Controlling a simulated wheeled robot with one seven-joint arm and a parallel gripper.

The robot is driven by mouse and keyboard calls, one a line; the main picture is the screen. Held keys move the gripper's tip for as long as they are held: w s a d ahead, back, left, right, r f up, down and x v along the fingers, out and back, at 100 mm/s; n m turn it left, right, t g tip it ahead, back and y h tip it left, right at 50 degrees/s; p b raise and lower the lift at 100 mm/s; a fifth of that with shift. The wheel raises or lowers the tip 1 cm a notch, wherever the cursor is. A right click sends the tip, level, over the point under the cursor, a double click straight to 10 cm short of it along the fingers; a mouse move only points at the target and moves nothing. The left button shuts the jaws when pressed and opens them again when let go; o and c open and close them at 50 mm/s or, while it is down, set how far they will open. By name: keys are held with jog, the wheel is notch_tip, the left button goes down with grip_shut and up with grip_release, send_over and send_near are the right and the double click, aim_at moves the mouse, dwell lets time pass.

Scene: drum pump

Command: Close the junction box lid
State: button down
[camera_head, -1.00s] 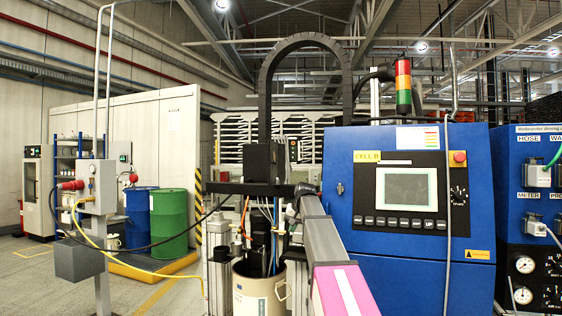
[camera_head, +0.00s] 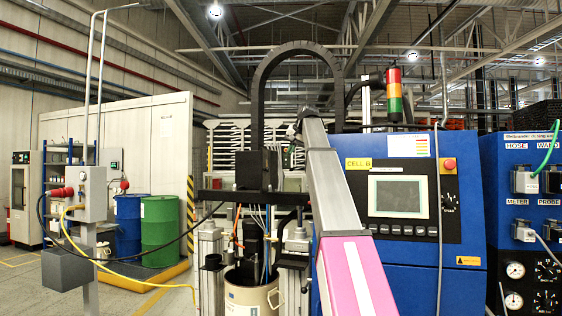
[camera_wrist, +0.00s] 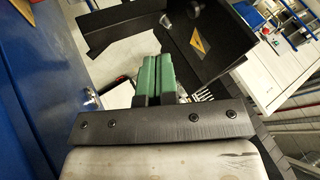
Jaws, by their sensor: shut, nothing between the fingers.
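In the wrist view, my gripper (camera_wrist: 154,62) shows as two green fingers close together, shut and empty. Ahead of and above the fingers is a dark box-like part (camera_wrist: 205,50) with raised flaps and a yellow warning triangle; it looks like the open junction box, but I cannot tell which face is the lid. I cannot tell whether the fingers touch it. In the head view, a black box (camera_head: 257,170) stands on the pump frame, left of my raised arm. My gripper cannot be made out in that view.
A blue cabinet (camera_head: 404,270) with a screen stands right of my arm. A black arch (camera_head: 298,46) rises behind the arm. Below the frame is a beige drum (camera_head: 247,298) with hoses. A grey box (camera_head: 92,192) on a post, with red plugs and cables, stands left.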

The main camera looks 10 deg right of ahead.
aim_at(268, 171)
jog(key=w+a+f, duration=0.6)
jog(key=f, duration=0.1)
jog(key=shift+w+a+f, duration=0.25)
dwell(0.3)
jog(key=shift+a, duration=0.1)
